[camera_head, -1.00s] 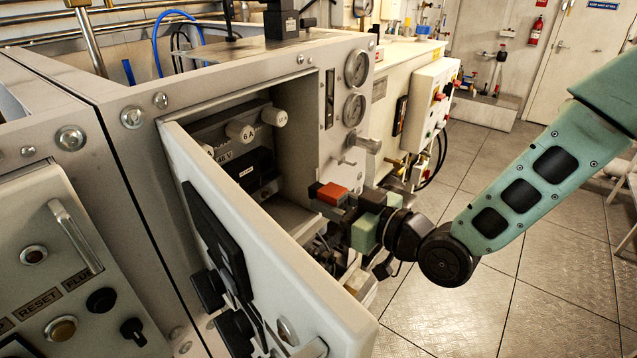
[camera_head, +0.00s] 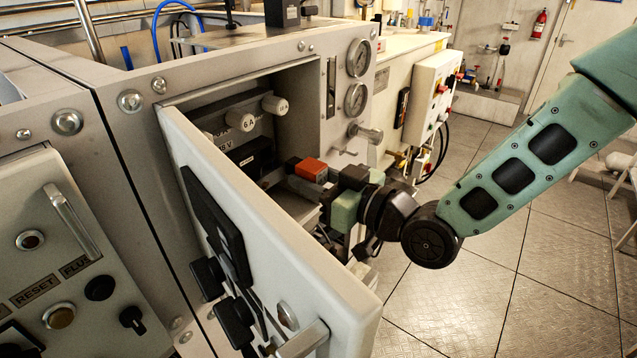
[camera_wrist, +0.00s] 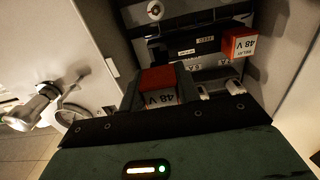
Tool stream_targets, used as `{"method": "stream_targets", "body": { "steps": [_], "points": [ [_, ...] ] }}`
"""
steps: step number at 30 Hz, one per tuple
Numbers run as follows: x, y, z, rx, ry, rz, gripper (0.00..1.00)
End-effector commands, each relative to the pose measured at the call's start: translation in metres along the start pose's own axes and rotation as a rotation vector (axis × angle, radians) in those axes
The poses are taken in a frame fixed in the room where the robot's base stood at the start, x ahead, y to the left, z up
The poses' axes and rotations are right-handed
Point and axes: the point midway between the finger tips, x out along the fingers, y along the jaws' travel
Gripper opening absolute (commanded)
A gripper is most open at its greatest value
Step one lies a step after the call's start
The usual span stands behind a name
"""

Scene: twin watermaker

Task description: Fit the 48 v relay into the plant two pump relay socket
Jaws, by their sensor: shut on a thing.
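The 48 V relay, an orange-red block (camera_head: 310,169), is held in my gripper (camera_head: 290,180). In the wrist view the relay (camera_wrist: 158,86) shows its red face and a white "48 V" label between the fingers. My gripper reaches past the open door into the cabinet. A black socket block (camera_head: 252,157) is on the cabinet's back wall, partly hidden by the door and fingers. In the wrist view, a dark block with small white labels (camera_wrist: 188,48) is beyond the held relay. I cannot tell whether the relay touches a socket.
The open cabinet door (camera_head: 270,230) stands close to my gripper. Fuse knobs (camera_head: 242,122) are above the socket block. Gauges (camera_head: 357,64) are to the right of the opening.

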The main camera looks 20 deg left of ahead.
Motion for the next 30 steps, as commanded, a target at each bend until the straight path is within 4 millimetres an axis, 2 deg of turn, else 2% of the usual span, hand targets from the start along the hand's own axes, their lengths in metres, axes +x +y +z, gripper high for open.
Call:
{"method": "stream_targets", "body": {
  "steps": [9,15,30],
  "points": [
    [0.030,-0.001,0.001,0.000,0.002,-0.001,0.07],
    [0.040,0.000,0.000,0.000,0.001,0.000,0.07],
    [0.043,0.000,0.000,0.001,0.000,0.001,0.07]
  ]
}}
